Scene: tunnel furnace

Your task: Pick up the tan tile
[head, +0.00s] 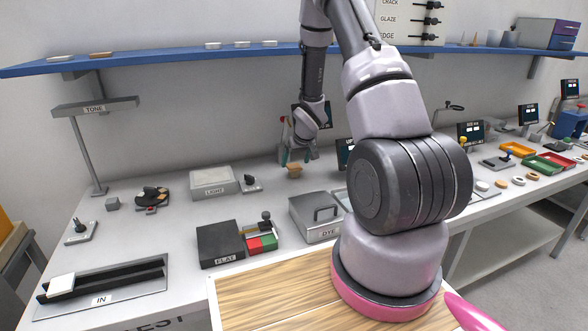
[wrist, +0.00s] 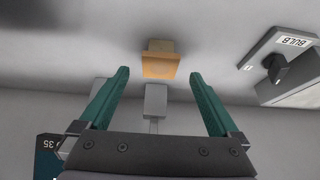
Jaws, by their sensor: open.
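A tan tile-like piece (head: 294,171) sits near the back of the white counter, just below my gripper (head: 297,158) in the head view. In the wrist view the tan piece (wrist: 160,66) lies ahead of my gripper (wrist: 159,76), centred between the fingertips and apart from them. The two green fingers are spread with nothing held. A small grey block (wrist: 155,100) shows between the fingers, below the tan piece in the picture. Another tan tile (head: 101,54) lies on the blue shelf, far from my gripper.
A LIGHT box (head: 214,183) and a BULB switch (wrist: 280,68) stand left of the piece in the head view. A DYE box (head: 315,218) and a FLAT block (head: 220,243) stand in front. A white tile (head: 62,285) lies at the IN rails.

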